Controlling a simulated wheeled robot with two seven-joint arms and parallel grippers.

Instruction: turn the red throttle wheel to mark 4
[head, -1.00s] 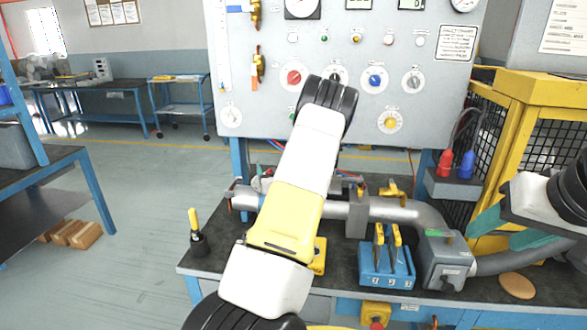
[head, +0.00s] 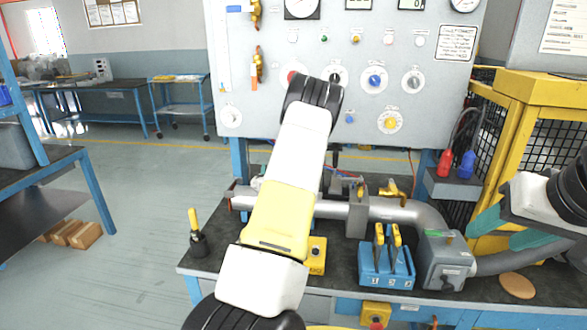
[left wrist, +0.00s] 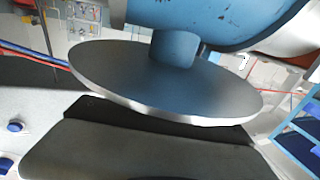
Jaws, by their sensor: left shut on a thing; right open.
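A red knob (head: 291,75) on a pale dial on the grey panel is mostly covered by my left wrist. I cannot tell if it is the throttle wheel; no other red wheel shows. My left arm rises from the bottom middle and hides its own gripper and whatever lies behind it. The left wrist view has a large blue-grey disc (left wrist: 165,85) on a short blue stem close to the camera. No fingertips or red wheel can be made out there.
The panel (head: 230,70) carries other dials, including a blue knob (head: 375,80) and a yellow knob (head: 390,122). On the bench are a grey pipe (head: 400,212), a blue lever box (head: 386,266) and a black-and-yellow tool (head: 198,240). A yellow cage (head: 545,115) stands right.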

